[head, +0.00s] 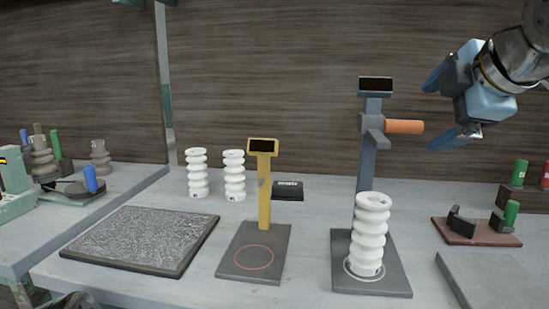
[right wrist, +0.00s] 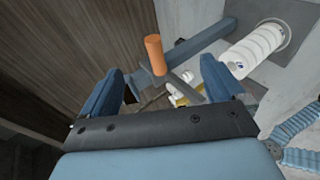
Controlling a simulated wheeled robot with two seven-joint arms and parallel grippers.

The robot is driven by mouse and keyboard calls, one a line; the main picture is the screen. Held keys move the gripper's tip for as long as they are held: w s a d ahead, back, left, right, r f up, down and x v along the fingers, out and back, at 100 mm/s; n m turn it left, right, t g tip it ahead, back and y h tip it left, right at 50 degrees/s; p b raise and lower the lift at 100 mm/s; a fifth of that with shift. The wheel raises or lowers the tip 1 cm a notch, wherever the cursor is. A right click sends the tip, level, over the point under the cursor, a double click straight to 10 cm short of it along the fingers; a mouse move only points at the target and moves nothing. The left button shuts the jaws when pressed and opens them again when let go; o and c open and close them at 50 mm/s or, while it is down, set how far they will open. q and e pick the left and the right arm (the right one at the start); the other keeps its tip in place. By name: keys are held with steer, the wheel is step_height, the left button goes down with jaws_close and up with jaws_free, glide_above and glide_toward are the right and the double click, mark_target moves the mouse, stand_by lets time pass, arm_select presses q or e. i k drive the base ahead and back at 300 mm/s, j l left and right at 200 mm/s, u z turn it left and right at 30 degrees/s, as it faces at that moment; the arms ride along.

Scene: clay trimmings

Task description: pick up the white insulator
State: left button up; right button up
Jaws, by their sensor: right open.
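A tall ribbed white insulator (head: 369,238) stands upright on the base of the grey-blue gauge stand (head: 366,165). In the right wrist view the insulator (right wrist: 258,48) shows at the upper right. Two smaller white insulators, one on the left (head: 197,174) and one on the right (head: 234,176), stand farther back on the table. My right gripper (head: 442,109) is open and empty, above and to the right of the tall insulator, clear of it. In the right wrist view nothing is between its fingers' tips (right wrist: 163,76) that it holds. My left gripper is not in view.
The gauge stand has an orange handle (head: 404,127) sticking out towards my right gripper. A yellow stand (head: 265,195), a small black box (head: 288,190) and a grey textured board (head: 148,238) lie left. A reddish fixture (head: 467,231) and a grey slab (head: 490,280) are right.

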mark_target(372, 210)
steer(key=k, duration=1.45)
